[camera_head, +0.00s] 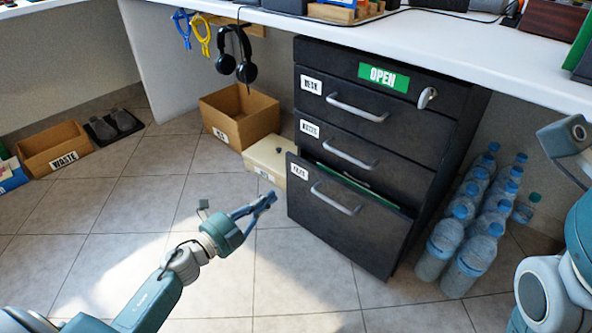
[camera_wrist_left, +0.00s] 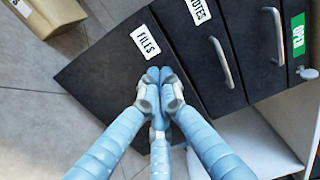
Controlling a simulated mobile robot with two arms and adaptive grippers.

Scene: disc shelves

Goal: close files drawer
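The files drawer (camera_head: 345,225) is the bottom drawer of a dark cabinet. It stands partly pulled out, with papers and a green edge showing inside. Its grey handle (camera_head: 335,198) is free in the head view. My left gripper (camera_head: 268,199) is left of the drawer front, apart from the handle. In the left wrist view its fingertips (camera_wrist_left: 160,76) are together with nothing seen between them, over the files drawer front (camera_wrist_left: 105,65). The fingers hide part of that front, and its handle does not show there. My right gripper is out of view.
The desk drawer (camera_head: 352,108) and notes drawer (camera_head: 350,152) above look closed. Several water bottles (camera_head: 467,262) stand right of the cabinet. A cardboard box (camera_head: 240,113) and a cream box (camera_head: 268,160) are behind left. The tiled floor in front is clear.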

